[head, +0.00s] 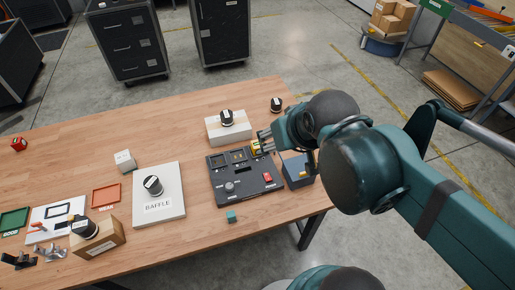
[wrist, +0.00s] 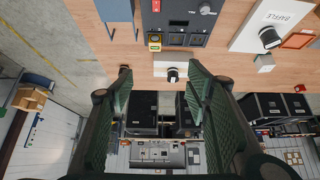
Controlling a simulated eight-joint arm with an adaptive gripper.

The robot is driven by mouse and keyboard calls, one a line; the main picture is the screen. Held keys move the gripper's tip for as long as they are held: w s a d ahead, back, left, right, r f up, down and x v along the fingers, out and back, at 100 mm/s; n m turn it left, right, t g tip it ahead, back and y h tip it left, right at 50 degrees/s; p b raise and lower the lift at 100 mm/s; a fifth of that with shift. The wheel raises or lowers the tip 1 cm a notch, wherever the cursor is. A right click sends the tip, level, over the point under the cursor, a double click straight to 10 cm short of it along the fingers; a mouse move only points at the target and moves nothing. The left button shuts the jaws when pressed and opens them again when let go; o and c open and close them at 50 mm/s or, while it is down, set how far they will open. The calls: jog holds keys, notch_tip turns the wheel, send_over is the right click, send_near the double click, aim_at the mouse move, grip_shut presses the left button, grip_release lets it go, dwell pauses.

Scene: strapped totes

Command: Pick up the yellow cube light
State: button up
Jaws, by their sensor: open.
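The yellow cube light (head: 256,147) sits at the back right corner of a dark control panel (head: 240,190), at the end of a row of square sockets. My gripper (head: 264,141) is right beside it in the head view and partly covers it. In the wrist view the yellow cube light (wrist: 155,42) shows whole on the panel, just beyond the fingertips in the picture and not between them. My gripper (wrist: 159,68) is open there, with its two fingers wide apart and nothing between them. I cannot tell whether a finger touches the cube.
A white-topped box (head: 228,131) with a black-and-white knob stands behind the panel. A blue-grey bin (head: 298,171) is close on the right. A white baffle board (head: 159,207) lies to the left. A small teal cube (head: 231,217) lies in front. The table's left middle is mostly clear.

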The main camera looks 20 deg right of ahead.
jog(key=shift+w, duration=0.1)
dwell(0.3)
jog(key=m+g+h+b, duration=0.2)
jog(key=m+g+h, duration=0.35)
jog(key=m, duration=1.15)
send_over(257, 143)
jog(key=a, duration=0.3)
notch_tip(257, 143, down, 22)
jog(key=g+y, duration=0.1)
jog(key=g, duration=0.1)
jog(key=shift+d+f+m, duration=0.2)
jog(key=shift+f+m, duration=0.3)
jog(key=shift+f, duration=0.25)
jog(key=shift+x, duration=1.3)
jog(key=shift+x, duration=2.6)
